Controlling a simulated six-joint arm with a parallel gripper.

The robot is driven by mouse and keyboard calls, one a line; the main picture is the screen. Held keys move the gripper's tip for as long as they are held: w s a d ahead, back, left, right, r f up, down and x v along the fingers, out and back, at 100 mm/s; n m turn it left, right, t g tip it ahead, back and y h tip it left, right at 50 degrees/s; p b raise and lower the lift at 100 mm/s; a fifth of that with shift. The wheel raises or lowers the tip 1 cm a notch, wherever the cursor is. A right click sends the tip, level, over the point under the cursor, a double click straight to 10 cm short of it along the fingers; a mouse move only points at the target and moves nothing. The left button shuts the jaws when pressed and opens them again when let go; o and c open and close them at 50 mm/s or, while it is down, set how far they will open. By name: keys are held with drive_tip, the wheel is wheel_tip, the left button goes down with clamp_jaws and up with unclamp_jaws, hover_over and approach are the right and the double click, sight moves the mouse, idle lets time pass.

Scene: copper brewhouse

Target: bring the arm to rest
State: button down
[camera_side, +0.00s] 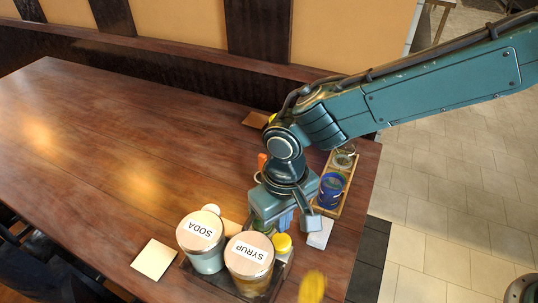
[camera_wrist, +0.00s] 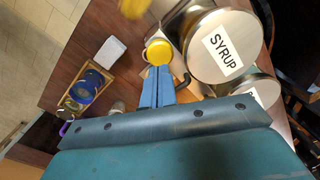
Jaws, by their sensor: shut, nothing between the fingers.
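My gripper (camera_side: 287,219) hangs pointing down over the right part of the wooden table, just behind the syrup jar. In the wrist view its two blue fingers (camera_wrist: 157,85) lie together, shut with nothing between them. A yellow-lidded container (camera_side: 282,243) stands close to the fingertips; its lid (camera_wrist: 158,52) shows just beyond them in the wrist view. I cannot tell whether the fingers touch it. My arm reaches in from the upper right and hides part of the table behind it.
A soda jar (camera_side: 205,262) and a syrup jar (camera_side: 247,283) stand in a dark tray at the front. A wooden tray (camera_side: 345,194) holds a blue jar (camera_side: 330,190) at right. A yellow object (camera_side: 312,288) is at the front edge. The table's left side (camera_side: 90,140) is clear.

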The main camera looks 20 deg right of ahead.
drive_tip(key=s+d+r+m+t+y, duration=0.1)
drive_tip(key=s+d+r+t, duration=0.15)
drive_tip(key=d+r, duration=1.7)
drive_tip(key=s+d+r+m+t+h, duration=0.1)
drive_tip(key=s+d+m+t, duration=0.1)
drive_tip(key=s+d, duration=1.2)
drive_tip(key=shift+s+d+t, duration=0.2)
drive_tip(key=shift+d+t, duration=0.35)
drive_tip(key=shift+d, duration=0.35)
